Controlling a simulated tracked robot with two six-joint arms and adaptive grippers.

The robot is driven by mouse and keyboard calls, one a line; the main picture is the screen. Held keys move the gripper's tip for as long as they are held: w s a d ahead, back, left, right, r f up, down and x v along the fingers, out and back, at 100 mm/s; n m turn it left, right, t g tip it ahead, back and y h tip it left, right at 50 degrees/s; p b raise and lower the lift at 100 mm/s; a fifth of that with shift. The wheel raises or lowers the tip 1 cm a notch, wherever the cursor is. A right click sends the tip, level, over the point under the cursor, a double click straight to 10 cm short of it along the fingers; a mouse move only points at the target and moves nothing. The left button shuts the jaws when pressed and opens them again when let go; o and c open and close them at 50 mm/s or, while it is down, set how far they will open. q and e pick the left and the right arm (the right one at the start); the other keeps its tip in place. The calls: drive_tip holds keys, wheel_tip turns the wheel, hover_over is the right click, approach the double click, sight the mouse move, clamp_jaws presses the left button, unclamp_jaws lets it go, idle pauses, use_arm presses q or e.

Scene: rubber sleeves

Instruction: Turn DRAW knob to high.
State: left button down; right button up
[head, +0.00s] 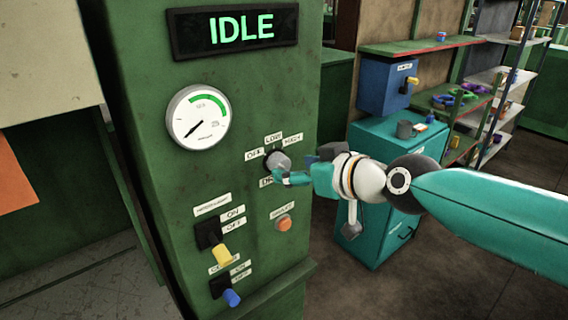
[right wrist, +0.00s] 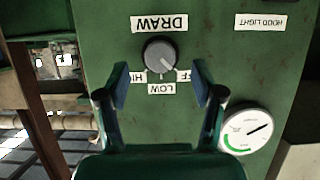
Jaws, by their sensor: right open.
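The DRAW knob (head: 277,161) is a grey round dial on the green panel, with OFF, LOW and HIGH labels around its upper side in the head view. My right gripper (head: 281,177) is at the panel in front of the knob, partly covering the DRAW label. In the right wrist view the right gripper (right wrist: 161,86) is open, its blue-padded fingers apart on either side of the knob's dial area. Contact with the knob cannot be told. My left gripper is not in view.
The green cabinet carries an IDLE display (head: 235,30), a round gauge (head: 198,114), an orange button (head: 283,223), and yellow-handled (head: 222,254) and blue-handled (head: 231,297) switches. A teal cabinet (head: 375,235), a blue box (head: 385,86) and shelves stand to the right.

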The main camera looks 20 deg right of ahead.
sight(284, 167)
drive_tip(key=shift+x, duration=2.05)
drive_tip(key=shift+c, duration=0.2)
